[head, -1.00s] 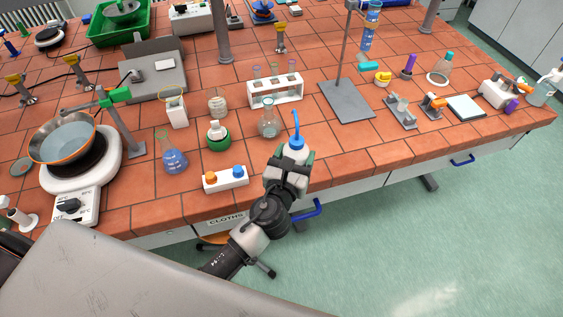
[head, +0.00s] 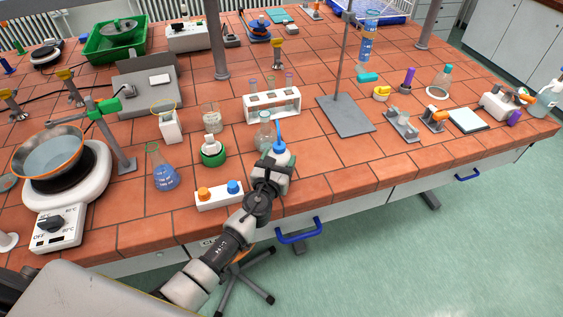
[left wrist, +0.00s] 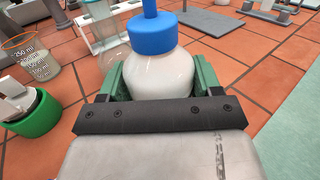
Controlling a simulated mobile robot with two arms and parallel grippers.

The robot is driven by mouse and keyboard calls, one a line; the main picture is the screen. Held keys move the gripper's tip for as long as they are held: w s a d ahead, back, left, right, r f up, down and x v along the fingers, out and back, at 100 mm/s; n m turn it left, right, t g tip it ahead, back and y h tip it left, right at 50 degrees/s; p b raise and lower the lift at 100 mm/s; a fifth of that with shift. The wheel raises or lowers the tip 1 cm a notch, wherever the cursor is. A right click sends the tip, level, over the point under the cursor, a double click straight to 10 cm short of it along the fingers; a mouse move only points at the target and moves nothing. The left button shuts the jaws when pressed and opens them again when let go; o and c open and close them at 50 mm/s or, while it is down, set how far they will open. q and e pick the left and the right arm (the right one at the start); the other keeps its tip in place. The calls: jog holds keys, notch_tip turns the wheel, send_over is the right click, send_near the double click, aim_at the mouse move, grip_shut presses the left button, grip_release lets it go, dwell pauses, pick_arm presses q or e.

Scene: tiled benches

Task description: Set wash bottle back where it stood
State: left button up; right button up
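The wash bottle (head: 279,150) is a white squeeze bottle with a blue cap and a blue spout. My left gripper (head: 271,168) is shut on it near the front edge of the tiled bench. In the left wrist view the white body of the bottle (left wrist: 160,72) is upright between the two green fingers. The bottle's base is hidden by the gripper, so I cannot tell whether it touches the tiles. My right gripper is not in view.
A clear flask (head: 264,136) stands close behind the bottle, with a white test tube rack (head: 272,113) beyond. A white block with orange and blue knobs (head: 219,196) lies left of my gripper. A grey stand base (head: 345,116) is behind right. Bare tiles (head: 325,165) lie to the right.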

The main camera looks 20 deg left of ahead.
pick_arm(q)
jog(key=shift+f, duration=0.15)
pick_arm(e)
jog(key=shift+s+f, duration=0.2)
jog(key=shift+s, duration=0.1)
pick_arm(q)
jog(key=o, duration=0.6)
